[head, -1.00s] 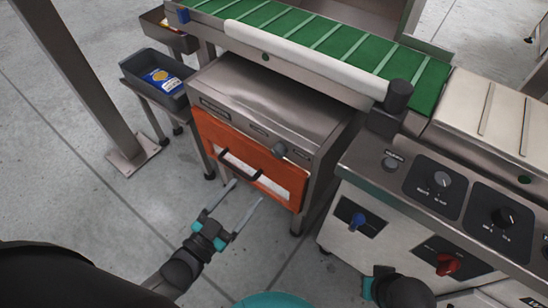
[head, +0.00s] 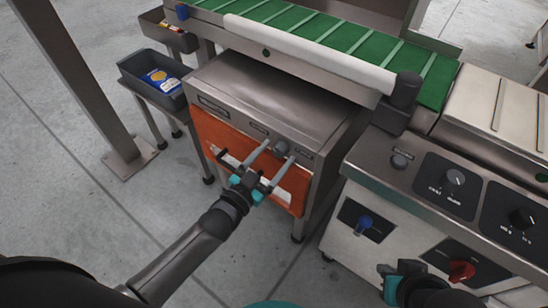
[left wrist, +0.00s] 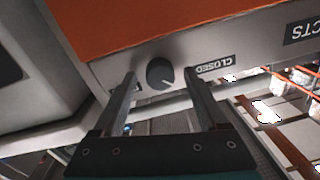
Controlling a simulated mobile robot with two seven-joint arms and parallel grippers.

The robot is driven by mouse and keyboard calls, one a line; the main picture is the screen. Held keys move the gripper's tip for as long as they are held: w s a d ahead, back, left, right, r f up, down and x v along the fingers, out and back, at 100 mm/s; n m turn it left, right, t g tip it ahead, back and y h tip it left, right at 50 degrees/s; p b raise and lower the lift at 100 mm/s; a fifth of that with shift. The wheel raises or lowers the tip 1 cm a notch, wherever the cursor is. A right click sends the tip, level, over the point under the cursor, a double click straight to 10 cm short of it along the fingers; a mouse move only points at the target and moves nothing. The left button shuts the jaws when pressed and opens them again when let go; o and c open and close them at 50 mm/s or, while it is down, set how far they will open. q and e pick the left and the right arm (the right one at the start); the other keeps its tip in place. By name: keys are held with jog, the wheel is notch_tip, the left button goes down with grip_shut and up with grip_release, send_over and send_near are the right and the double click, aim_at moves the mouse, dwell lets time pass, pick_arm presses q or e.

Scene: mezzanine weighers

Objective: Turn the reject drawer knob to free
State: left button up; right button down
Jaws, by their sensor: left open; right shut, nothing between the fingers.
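The reject drawer knob (head: 281,148) is a small dark round knob on the steel strip above the orange drawer front (head: 215,137). In the left wrist view the knob (left wrist: 160,73) shows a pale pointer line, and a CLOSED label (left wrist: 215,66) is beside it. My left gripper (head: 278,152) is open, its fingers reaching up to the strip. In the left wrist view its fingers (left wrist: 160,74) lie on either side of the knob, with gaps visible. My right gripper (head: 390,280) is shut and empty at the lower right, its fingertips hard to make out.
A steel panel with a blue knob (head: 365,222), a red knob (head: 461,270) and black dials stands to the right. A green conveyor (head: 300,30) runs above the cabinet. A grey bin (head: 128,70) with a blue packet is at left. Floor in front is clear.

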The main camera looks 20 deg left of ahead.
pick_arm(q)
jog(key=shift+c, duration=0.3)
grip_shut()
dwell(0.4)
